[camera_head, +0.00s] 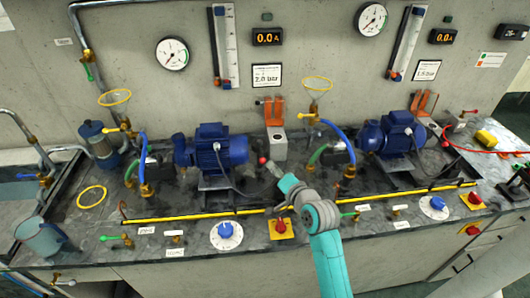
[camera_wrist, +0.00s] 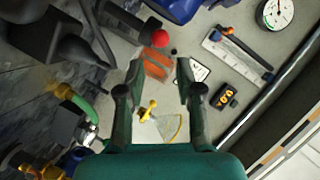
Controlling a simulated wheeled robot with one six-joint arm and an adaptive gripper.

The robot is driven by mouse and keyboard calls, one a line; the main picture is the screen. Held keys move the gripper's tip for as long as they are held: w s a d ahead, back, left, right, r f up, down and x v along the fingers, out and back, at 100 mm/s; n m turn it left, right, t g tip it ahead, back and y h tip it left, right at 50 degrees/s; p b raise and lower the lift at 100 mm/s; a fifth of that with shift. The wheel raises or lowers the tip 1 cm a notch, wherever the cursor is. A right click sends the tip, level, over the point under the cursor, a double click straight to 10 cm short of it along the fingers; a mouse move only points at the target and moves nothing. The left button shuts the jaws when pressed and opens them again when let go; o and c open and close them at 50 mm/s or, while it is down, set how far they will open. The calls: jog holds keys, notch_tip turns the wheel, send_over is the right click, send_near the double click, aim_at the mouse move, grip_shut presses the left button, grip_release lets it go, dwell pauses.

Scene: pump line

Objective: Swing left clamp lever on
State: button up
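The left clamp has upright orange plates (camera_head: 273,110) above a pale grey block (camera_head: 278,146), between the two blue pumps. A red ball knob (camera_head: 262,160), apparently the lever's end, shows just left of the block's foot. In the wrist view the red knob (camera_wrist: 160,40) lies just beyond the fingertips, and the orange plates (camera_wrist: 157,62) show between them. My gripper (camera_wrist: 159,70) is open, with nothing seen between its fingers. In the head view my gripper (camera_head: 272,170) is small and partly hidden by my wrist, close to the knob. Contact with the knob cannot be told.
The left blue pump (camera_head: 210,148) stands left of the clamp, with the right blue pump (camera_head: 392,132) farther right. A yellow rail (camera_head: 190,213) runs along the front of the bench. Blue hoses (camera_head: 339,143) and a red-yellow switch (camera_head: 281,227) are close to my arm.

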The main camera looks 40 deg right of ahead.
aim_at(262, 155)
jog(key=x, duration=1)
jog(key=shift+w, duration=0.25)
jog(key=shift+d+f, duration=0.1)
grip_shut()
